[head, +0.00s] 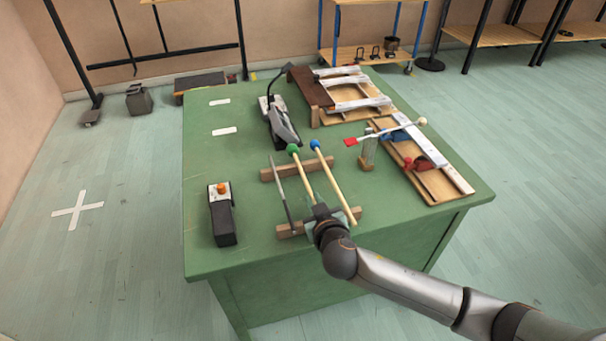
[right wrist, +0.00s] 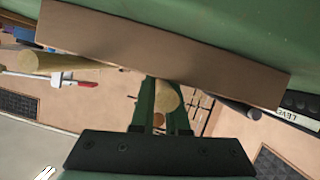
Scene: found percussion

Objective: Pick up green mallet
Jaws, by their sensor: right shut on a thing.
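The green mallet (head: 292,148) has a round green head and a pale wooden handle. It lies across two wooden rails on the green table, in the head view. My right gripper (head: 318,209) is at the near end of its handle and shut on it. In the right wrist view the round handle end (right wrist: 167,97) shows between the two fingers (right wrist: 161,112). The front rail (right wrist: 150,52) crosses that view close by. The mallet head is not visible there. My left gripper is not in view.
A blue-headed mallet (head: 314,145) lies just right of the green one, and a thin dark rod (head: 282,190) just left. A black box with an orange knob (head: 221,188) stands at left. Wooden frames (head: 428,173) fill the right side.

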